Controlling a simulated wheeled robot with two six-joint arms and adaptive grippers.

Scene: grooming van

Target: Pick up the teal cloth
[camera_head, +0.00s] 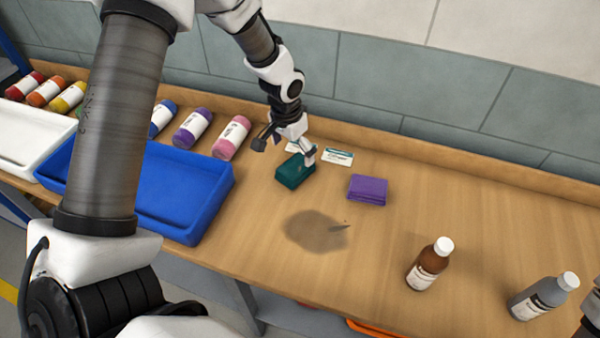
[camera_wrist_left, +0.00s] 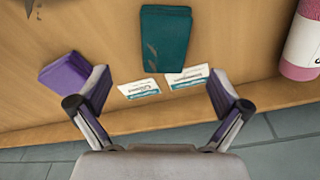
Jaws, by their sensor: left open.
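The teal cloth (camera_head: 294,172) is a folded block on the wooden bench, right of the blue tray. In the left wrist view the teal cloth (camera_wrist_left: 165,38) lies ahead of the fingers, roughly between their lines. My left gripper (camera_head: 284,146) is just above and behind the cloth, with its fingers spread and nothing between them. In the left wrist view the open left gripper (camera_wrist_left: 158,100) shows both fingertips apart. Whether a finger touches the cloth cannot be told.
A folded purple cloth (camera_head: 367,189) lies right of the teal one. Two cards (camera_head: 337,156) lie behind. A dark stain (camera_head: 316,231) marks the bench in front.

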